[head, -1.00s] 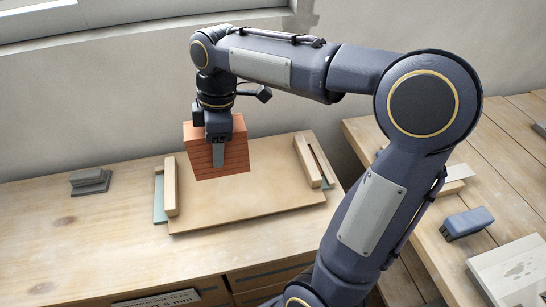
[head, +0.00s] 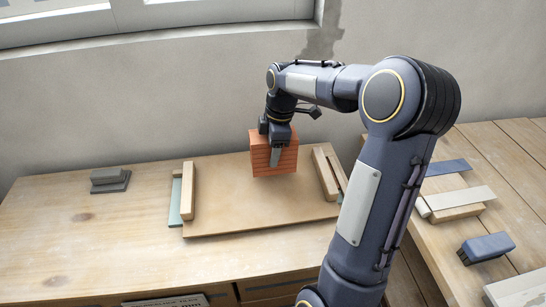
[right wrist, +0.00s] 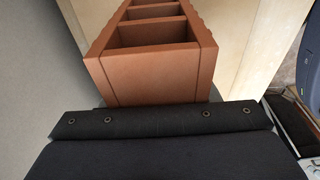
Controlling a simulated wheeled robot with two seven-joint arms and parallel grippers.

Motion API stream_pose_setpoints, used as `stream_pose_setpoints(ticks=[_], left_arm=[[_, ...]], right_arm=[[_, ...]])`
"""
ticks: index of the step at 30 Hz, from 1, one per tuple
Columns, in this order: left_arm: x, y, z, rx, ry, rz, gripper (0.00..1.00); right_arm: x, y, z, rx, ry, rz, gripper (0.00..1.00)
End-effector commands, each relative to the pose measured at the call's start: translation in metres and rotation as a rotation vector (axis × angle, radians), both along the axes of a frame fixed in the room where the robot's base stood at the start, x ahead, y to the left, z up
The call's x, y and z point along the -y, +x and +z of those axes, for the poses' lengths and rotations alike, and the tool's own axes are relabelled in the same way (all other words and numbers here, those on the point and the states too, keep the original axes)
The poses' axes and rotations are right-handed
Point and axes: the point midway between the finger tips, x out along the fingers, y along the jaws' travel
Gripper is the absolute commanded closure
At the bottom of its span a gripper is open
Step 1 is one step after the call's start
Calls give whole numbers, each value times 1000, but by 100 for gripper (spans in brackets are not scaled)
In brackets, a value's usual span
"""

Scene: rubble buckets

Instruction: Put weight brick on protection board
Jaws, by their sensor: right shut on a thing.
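The weight brick (head: 289,160) is an orange, ribbed block. My right gripper (head: 276,157) is shut on it and holds it over the back middle of the protection board (head: 230,214). In the head view I cannot tell whether the brick's lower edge touches the board. In the right wrist view the brick (right wrist: 155,87) shows hollow cells and sits at the gripper, whose fingertips are hidden there. The protection board is a flat tan sheet lying on the wooden bench. My left gripper is in neither view.
Wooden strips stand along the board's left (head: 188,190) and right (head: 325,173) sides. A grey block (head: 108,177) lies at the bench's left. A blue-grey brush (head: 486,247) and flat pieces lie on the right table. The bench's left front is clear.

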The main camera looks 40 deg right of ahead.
Motion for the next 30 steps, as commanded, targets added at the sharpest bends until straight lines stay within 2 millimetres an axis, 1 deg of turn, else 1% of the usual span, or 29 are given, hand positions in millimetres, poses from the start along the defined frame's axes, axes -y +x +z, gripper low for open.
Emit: stream_pose_setpoints(ticks=[1,3,7,15,26,27,30], left_arm=[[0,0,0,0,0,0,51],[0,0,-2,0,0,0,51],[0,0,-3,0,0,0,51],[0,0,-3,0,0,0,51],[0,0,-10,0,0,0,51],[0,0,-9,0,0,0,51],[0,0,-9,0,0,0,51]], right_arm=[[5,1,-6,-2,0,-3,88],[3,0,-18,-3,1,-1,88],[3,0,-32,-2,0,-1,88],[3,1,-33,1,0,-1,88],[3,1,-44,1,0,-1,88],[3,0,-44,-1,0,-1,40],[3,0,-44,-1,0,-1,27]])
